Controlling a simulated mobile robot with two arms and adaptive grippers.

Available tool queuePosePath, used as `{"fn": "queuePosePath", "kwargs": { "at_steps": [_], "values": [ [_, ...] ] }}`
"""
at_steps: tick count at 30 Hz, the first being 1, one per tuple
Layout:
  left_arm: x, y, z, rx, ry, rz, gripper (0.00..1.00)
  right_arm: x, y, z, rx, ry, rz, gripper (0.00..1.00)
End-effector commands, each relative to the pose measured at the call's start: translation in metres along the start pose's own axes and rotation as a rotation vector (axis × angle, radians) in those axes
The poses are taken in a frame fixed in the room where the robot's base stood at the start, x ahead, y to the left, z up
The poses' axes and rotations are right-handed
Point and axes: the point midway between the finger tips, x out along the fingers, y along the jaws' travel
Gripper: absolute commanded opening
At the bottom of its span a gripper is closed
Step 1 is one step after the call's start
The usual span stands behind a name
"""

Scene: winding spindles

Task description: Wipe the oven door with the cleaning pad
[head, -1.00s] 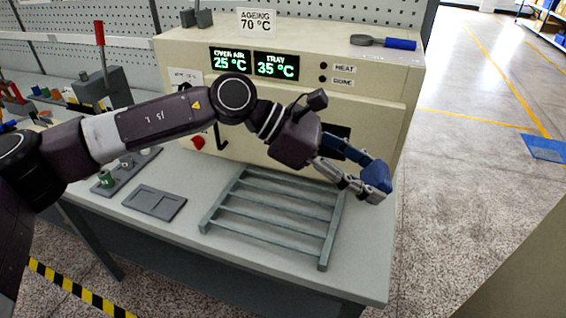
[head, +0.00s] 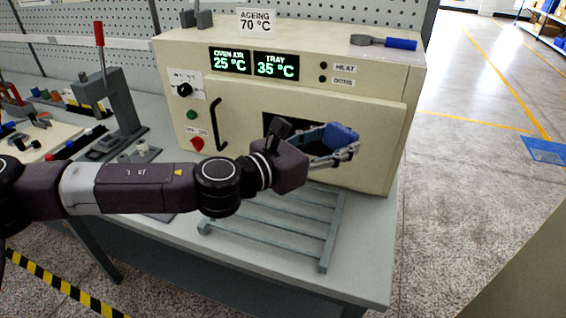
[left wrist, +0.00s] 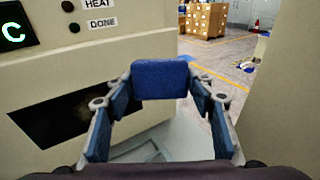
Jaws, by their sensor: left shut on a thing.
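The oven (head: 200,62) is a cream box on the bench, with its door (head: 373,128) shut. The door has a dark window (head: 278,124) and a black handle (head: 219,125). My left gripper (head: 345,144) is in front of the door's right part, shut on the blue cleaning pad (head: 341,134). In the left wrist view the pad (left wrist: 160,79) sits between the fingertips, with the door window (left wrist: 62,112) to its left. I cannot tell whether the pad touches the door. My right gripper is not in view.
A grey slatted rack (head: 270,225) lies on the bench in front of the oven, below my left arm. A blue-handled tool (head: 386,43) lies on top of the oven. A lever press (head: 108,100) stands at left.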

Motion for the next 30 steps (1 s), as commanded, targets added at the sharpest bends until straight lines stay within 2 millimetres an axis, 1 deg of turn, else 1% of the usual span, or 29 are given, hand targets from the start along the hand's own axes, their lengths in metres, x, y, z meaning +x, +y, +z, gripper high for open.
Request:
{"fn": "queuePosePath", "kwargs": {
  "at_steps": [1,3,5,11,15,20,25,30],
  "values": [
    [0.001,0.004,-0.007,-0.014,-0.010,0.025,0.30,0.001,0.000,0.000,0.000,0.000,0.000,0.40],
    [0.000,0.015,-0.012,-0.019,-0.025,0.072,0.30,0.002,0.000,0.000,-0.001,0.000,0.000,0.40],
    [0.001,0.018,-0.014,-0.020,-0.043,0.092,0.30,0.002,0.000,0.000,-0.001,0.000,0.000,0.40],
    [0.000,0.039,-0.028,-0.024,-0.087,0.189,0.30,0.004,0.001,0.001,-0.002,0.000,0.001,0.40],
    [-0.002,0.055,-0.042,-0.025,-0.118,0.262,0.30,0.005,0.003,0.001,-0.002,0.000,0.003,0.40],
    [-0.007,0.077,-0.064,-0.024,-0.158,0.360,0.30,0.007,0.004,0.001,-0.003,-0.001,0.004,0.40],
    [-0.015,0.102,-0.093,-0.013,-0.198,0.470,0.30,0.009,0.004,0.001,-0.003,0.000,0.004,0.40],
    [-0.021,0.113,-0.106,-0.004,-0.225,0.524,0.30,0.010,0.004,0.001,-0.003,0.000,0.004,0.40]
  ]
}}
